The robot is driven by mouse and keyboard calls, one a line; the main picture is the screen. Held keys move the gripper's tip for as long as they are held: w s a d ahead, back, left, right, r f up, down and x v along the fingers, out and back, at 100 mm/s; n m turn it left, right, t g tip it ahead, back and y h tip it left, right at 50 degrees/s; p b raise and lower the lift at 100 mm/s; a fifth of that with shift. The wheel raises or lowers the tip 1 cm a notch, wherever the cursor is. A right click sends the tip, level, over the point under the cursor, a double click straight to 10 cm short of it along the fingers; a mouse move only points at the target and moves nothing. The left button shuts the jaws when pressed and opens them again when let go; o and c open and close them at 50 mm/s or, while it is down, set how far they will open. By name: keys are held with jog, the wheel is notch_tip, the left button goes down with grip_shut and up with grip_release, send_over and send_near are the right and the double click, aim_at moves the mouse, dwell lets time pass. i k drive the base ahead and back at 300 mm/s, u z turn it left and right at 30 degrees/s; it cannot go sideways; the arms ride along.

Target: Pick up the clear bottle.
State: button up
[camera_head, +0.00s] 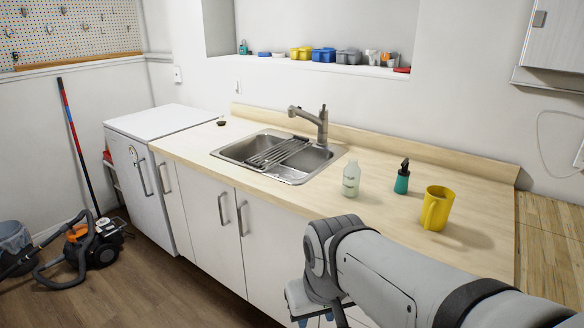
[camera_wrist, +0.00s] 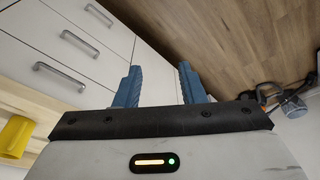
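The clear bottle (camera_head: 351,179) stands upright on the wooden countertop (camera_head: 300,196), just right of the sink, in the head view. It is pale and see-through with a light cap. My gripper shows in the wrist view (camera_wrist: 158,88) with its two blue fingers spread apart and nothing between them. In the head view my arm comes in from the lower right, and its wrist hangs in front of the cabinets, below and apart from the bottle. The fingertips are not clear in the head view. The bottle does not show in the wrist view.
A teal spray bottle (camera_head: 402,177) and a yellow mug (camera_head: 436,208) stand right of the clear bottle. The sink (camera_head: 235,149) with its faucet (camera_head: 322,125) is to the left. Cabinet doors with handles (camera_head: 221,208) lie below the counter edge. A vacuum cleaner (camera_head: 93,240) is on the floor.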

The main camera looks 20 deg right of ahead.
aim_at(352, 173)
jog(key=i, duration=1.1)
jog(key=z, duration=0.05)
